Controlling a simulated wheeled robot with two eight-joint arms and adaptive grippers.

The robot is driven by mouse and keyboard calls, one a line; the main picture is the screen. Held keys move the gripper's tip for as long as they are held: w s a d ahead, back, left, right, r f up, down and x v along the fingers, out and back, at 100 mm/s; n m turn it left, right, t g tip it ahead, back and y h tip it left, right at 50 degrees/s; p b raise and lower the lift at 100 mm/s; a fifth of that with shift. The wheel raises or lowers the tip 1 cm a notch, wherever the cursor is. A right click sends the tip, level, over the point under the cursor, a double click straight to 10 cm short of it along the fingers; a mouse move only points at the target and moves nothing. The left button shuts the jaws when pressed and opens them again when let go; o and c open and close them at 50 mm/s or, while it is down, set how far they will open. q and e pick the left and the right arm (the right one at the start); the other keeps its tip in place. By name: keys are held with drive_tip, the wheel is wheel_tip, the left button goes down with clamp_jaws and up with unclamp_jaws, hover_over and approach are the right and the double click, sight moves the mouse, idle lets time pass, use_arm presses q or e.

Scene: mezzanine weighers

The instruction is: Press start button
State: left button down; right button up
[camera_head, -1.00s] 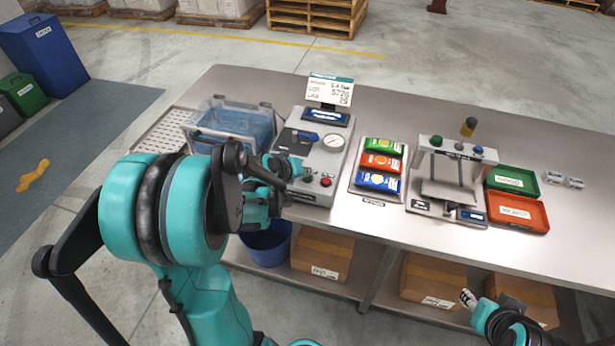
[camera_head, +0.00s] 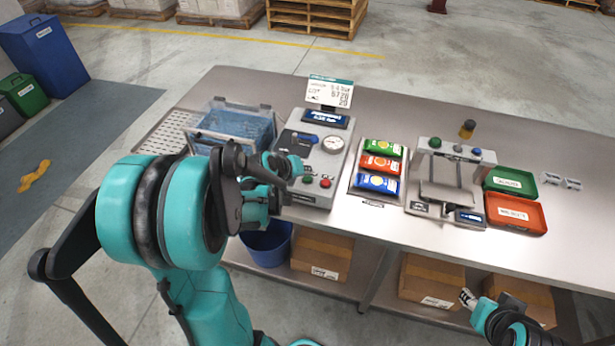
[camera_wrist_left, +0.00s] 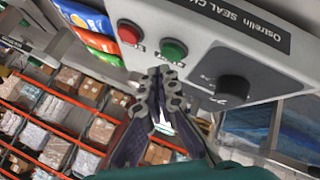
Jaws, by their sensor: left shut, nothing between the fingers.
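The machine (camera_head: 317,160) with the green start button (camera_head: 307,179) and the red button (camera_head: 325,183) stands on the bench's left part. In the left wrist view, the green button (camera_wrist_left: 173,50) and red button (camera_wrist_left: 130,33) sit side by side on its light front panel. My left gripper (camera_wrist_left: 162,74) is shut and empty, with its fingertips just in front of the panel close below the green button. A gap or contact cannot be told. In the head view, my left gripper (camera_head: 295,168) is partly hidden by my arm. My right gripper (camera_head: 467,298) is at the lower right, away from the buttons.
A dark knob (camera_wrist_left: 233,89) is beside the green button. A clear blue bin (camera_head: 235,128) stands left of the machine. Coloured packets (camera_head: 380,163) lie right of it, then a small press (camera_head: 446,185) and green and red trays (camera_head: 515,212). Boxes sit on the shelf below.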

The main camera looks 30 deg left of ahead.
sight(307, 181)
use_arm(q)
wheel_tip(307, 181, up, 5)
drive_tip(key=p, duration=0.4)
idle(0.4)
idle(0.5)
drive_tip(key=shift+s+d, duration=0.1)
drive_tip(key=shift+d, duration=0.25)
drive_tip(key=s+d+m+g+b, duration=0.2)
drive_tip(key=s+d+m+b, duration=0.3)
drive_tip(key=s+d, duration=1)
drive_tip(key=s+m, duration=0.3)
drive_tip(key=shift+r+y, duration=0.3)
drive_tip(key=shift+y, duration=0.1)
